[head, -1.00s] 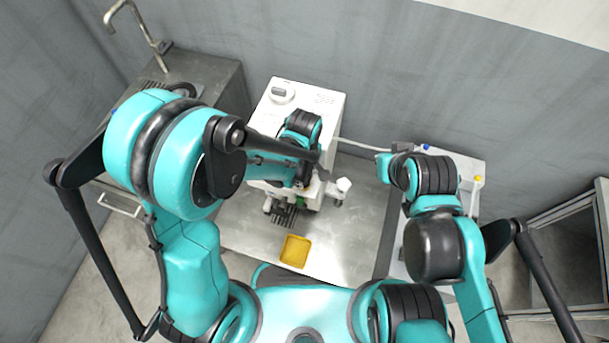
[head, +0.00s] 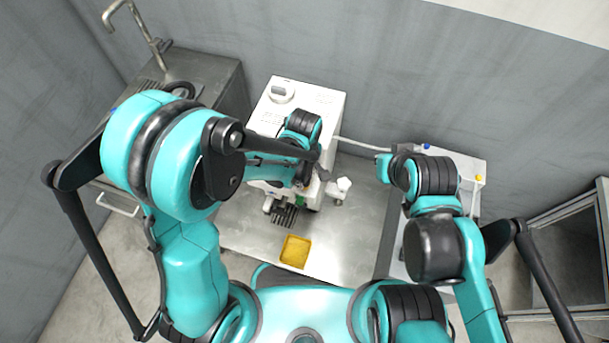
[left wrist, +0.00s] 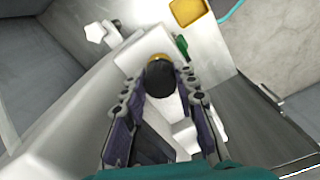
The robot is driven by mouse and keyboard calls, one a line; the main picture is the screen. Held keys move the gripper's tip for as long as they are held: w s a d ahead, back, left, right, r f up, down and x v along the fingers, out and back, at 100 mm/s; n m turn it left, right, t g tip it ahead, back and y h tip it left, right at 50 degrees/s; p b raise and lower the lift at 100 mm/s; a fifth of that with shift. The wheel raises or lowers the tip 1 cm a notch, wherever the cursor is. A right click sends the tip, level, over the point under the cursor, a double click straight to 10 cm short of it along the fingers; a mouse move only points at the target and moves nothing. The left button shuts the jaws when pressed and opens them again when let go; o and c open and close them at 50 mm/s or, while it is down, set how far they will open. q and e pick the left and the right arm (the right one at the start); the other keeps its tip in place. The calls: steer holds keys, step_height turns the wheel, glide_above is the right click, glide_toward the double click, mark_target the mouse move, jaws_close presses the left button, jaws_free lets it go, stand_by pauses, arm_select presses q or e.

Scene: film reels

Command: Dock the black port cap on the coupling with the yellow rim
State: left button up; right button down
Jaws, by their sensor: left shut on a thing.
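The black port cap (left wrist: 160,78) is held between the fingertips of my left gripper (left wrist: 162,88) in the left wrist view. The yellow rim (left wrist: 159,57) of the coupling shows just beyond the cap, on a white block of the machine. The cap hides most of the coupling, so I cannot tell whether the two touch. In the head view my left gripper (head: 302,182) is at the front of the white machine (head: 318,105), largely covered by my own arm; the cap cannot be made out there. My right arm is at the right; its gripper's fingers are not clear.
A yellow tray (head: 295,262) lies on the metal table (head: 345,240) in front of the machine. A white knob-like part (head: 343,185) sticks out beside my left gripper. A green part (left wrist: 181,46) is close to the coupling. The table's front right is clear.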

arm_select(q)
steer(key=shift+f+b, duration=0.35)
steer(key=shift+f, duration=0.05)
steer(key=o, duration=0.6)
steer(key=shift+r, duration=0.1)
step_height(320, 180, up, 11)
steer(key=p, duration=0.8)
steer(key=shift+a, duration=0.1)
